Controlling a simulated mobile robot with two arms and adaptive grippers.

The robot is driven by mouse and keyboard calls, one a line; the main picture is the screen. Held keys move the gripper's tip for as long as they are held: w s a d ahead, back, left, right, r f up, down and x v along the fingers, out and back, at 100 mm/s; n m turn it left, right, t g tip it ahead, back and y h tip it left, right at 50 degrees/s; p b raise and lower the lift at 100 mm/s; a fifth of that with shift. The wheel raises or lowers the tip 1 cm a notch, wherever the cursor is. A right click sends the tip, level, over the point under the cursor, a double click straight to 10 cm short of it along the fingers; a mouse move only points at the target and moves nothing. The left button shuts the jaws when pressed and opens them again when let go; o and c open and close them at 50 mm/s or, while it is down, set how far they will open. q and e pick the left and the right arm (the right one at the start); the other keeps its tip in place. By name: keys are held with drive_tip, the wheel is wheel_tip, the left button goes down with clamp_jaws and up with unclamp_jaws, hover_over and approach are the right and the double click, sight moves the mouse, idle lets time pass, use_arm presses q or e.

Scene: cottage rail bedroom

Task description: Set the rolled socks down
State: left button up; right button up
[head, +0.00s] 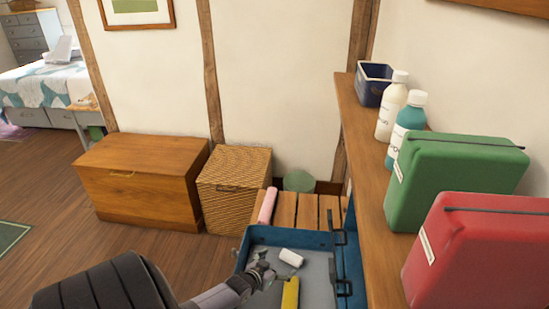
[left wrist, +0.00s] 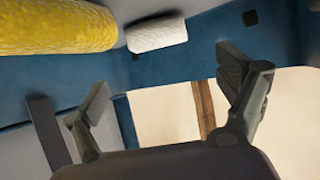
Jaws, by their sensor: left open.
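A short white roll that looks like the rolled socks (head: 291,258) lies in an open blue case (head: 262,235) with a grey inside. It also shows in the left wrist view (left wrist: 156,34), at the top, beside the yellow roll. My left gripper (head: 274,271) is inside the case, just left of and nearer than the white roll. In the left wrist view its two fingers (left wrist: 170,95) are spread apart with nothing between them, and the white roll is clear of them. My right gripper is not in view.
A yellow roll (head: 290,293) lies in the case. A pink roll (head: 268,206) lies on the slatted bench (head: 308,210) behind. A shelf (head: 362,165) at right holds bottles, a blue bin (head: 374,85), and green (head: 450,180) and red (head: 480,255) cases. A wicker hamper (head: 235,190) stands left.

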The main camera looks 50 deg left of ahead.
use_arm(q)
drive_tip(key=shift+v, duration=1.1)
